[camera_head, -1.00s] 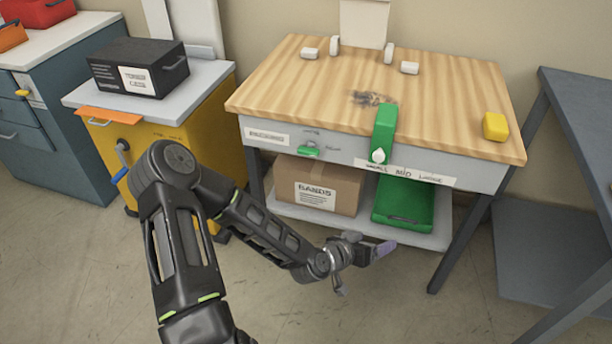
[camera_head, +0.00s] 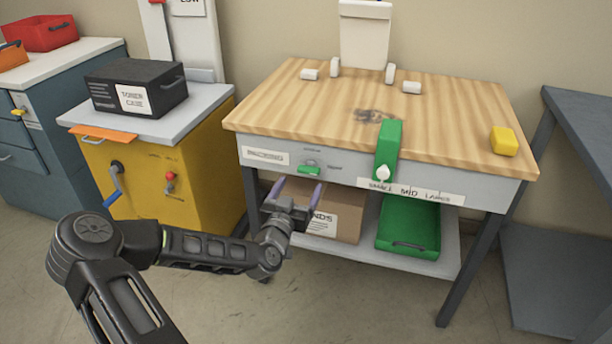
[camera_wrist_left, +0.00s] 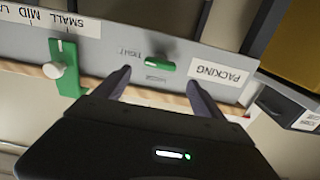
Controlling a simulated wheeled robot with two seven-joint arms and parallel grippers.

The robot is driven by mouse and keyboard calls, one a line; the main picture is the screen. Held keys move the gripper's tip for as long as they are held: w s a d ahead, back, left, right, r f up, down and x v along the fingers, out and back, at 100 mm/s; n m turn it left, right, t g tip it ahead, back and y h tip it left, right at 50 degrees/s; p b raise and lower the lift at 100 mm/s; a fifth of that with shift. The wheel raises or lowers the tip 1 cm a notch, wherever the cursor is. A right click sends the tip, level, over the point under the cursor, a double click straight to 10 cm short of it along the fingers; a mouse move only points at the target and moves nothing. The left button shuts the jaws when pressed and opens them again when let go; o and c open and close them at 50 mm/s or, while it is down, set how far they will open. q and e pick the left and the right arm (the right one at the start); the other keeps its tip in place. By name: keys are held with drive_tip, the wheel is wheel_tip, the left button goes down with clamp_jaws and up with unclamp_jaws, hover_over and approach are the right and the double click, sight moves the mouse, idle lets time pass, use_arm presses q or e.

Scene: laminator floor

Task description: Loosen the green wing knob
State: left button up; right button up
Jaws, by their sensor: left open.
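The green wing knob (camera_head: 309,170) sits on the grey front apron of the packing table, between small printed labels. In the left wrist view the knob (camera_wrist_left: 160,65) lies just beyond the fingertips, nearly between them, with the word "TIGHT" beside it. My left gripper (camera_head: 297,190) is open and empty, just below and in front of the knob, apart from it. Its two fingers also show in the left wrist view (camera_wrist_left: 157,78). My right gripper is not in view.
A green slider with a white knob (camera_head: 383,173) hangs over the apron to the right. A cardboard box (camera_head: 345,215) and a green tray (camera_head: 408,222) stand on the lower shelf. A yellow cabinet with a blue-handled crank (camera_head: 113,185) stands left.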

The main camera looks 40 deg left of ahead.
sight(307, 172)
use_arm(q)
drive_tip(key=x, duration=0.6)
drive_tip(key=shift+w+a+b, duration=0.1)
drive_tip(key=shift+w+b, duration=0.15)
drive_tip(key=shift+b, duration=0.15)
drive_tip(key=c, duration=1.4)
